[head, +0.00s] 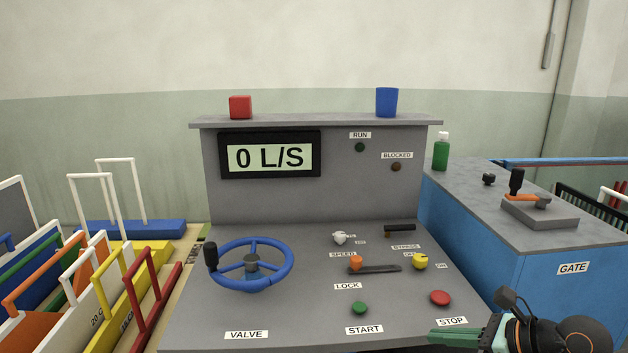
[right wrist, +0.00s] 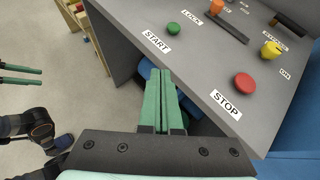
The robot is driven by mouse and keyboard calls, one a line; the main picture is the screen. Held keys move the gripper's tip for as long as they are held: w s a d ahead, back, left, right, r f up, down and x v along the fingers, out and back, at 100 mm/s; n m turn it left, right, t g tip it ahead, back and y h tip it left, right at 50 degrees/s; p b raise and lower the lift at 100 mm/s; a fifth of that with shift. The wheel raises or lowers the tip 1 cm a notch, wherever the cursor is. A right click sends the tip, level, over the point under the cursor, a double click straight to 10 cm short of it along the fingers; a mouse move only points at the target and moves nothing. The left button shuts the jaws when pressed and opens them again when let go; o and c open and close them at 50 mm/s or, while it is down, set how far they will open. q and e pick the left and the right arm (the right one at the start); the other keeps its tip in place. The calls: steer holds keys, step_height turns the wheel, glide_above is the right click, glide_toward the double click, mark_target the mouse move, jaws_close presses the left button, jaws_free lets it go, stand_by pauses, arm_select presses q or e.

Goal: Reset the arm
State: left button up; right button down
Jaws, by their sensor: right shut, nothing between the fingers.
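My right gripper (head: 432,338) is at the bottom right of the head view, at the front edge of the grey console (head: 300,325), below the STOP label. In the right wrist view its two green fingers (right wrist: 160,75) lie together, shut and empty, in front of the console edge near the START label. My left gripper's green fingers (right wrist: 22,75) show at the left edge of the right wrist view, with a gap between them, over open floor. The left gripper is outside the head view.
The console has a blue valve wheel (head: 252,285), a green START button (head: 360,308), a red STOP button (head: 440,298) and a yellow knob (head: 420,262). Its display (head: 270,156) reads 0 L/S. The blue GATE cabinet (head: 500,270) stands right; coloured racks (head: 150,290) stand left.

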steer(key=s+a+m+t+y+p, duration=0.1)
steer(key=s+a+m+t+y, duration=0.2)
steer(key=m, duration=0.5)
steer(key=s+a+m+t+y+p, duration=0.1)
steer(key=s+a+m+t, duration=0.15)
steer(key=a+m, duration=0.4)
arm_select(q)
steer(key=shift+y, duration=0.3)
steer(key=r+p, duration=0.1)
steer(key=a+r+p, duration=0.2)
steer(key=r, duration=0.1)
steer(key=shift+s, duration=0.3)
arm_select(e)
steer(key=s+d+f+m+g+h, duration=0.1)
steer(key=s+f+m+g+h, duration=0.1)
steer(key=s+f+m+h, duration=0.3)
steer(key=s+d+f+m+g+h, duration=0.2)
steer(key=s+f+m+h, duration=0.3)
steer(key=s+f+m, duration=0.8)
step_height(320, 180, down, 5)
steer(key=m, duration=1.1)
steer(key=shift+s+d+f, duration=0.15)
steer(key=shift+d+f, duration=0.05)
steer(key=c, duration=1.6)
jaws_free()
steer(key=shift+m, duration=0.25)
